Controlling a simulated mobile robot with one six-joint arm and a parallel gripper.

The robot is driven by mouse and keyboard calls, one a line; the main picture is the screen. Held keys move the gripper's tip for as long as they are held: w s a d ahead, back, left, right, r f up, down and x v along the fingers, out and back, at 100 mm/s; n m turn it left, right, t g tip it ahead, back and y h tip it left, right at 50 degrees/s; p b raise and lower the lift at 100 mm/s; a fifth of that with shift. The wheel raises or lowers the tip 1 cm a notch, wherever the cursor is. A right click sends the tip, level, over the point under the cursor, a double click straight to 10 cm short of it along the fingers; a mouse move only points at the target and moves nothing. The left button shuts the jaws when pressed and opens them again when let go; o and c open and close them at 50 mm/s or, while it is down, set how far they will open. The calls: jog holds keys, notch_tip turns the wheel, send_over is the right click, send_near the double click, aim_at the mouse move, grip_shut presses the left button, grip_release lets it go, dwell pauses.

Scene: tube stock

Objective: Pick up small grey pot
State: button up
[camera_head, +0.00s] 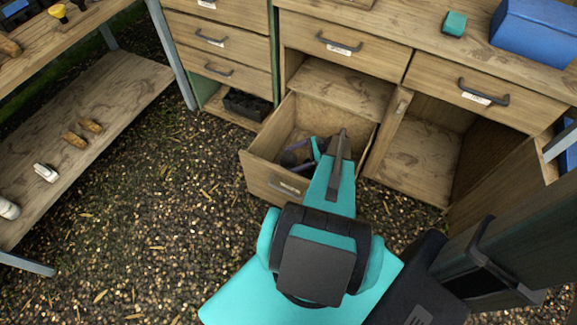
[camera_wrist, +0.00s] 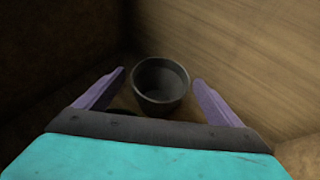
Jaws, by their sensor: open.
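A small dark grey pot (camera_wrist: 160,98) shows in the wrist view, with its round open rim facing up. It stands in the wooden drawer, close to a wooden wall. My gripper (camera_wrist: 160,88) is open, with one purple finger on each side of the pot. Gaps show between the fingers and the pot, so it is not held. In the head view my gripper (camera_head: 297,158) reaches down into the open drawer (camera_head: 268,183). I cannot make out the pot there for certain, as my arm and the drawer's shade cover that area.
The drawer walls stand close around my gripper. An open cabinet compartment (camera_head: 425,158) lies to the right, and a black crate (camera_head: 247,105) sits on a low shelf to the left. A teal block (camera_head: 454,23) and a blue box (camera_head: 535,35) stand on the worktop.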

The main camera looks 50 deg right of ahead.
dwell(0.5)
jog(key=c, duration=1.1)
jog(key=shift+r, duration=0.15)
notch_tip(320, 180, up, 10)
dwell(0.5)
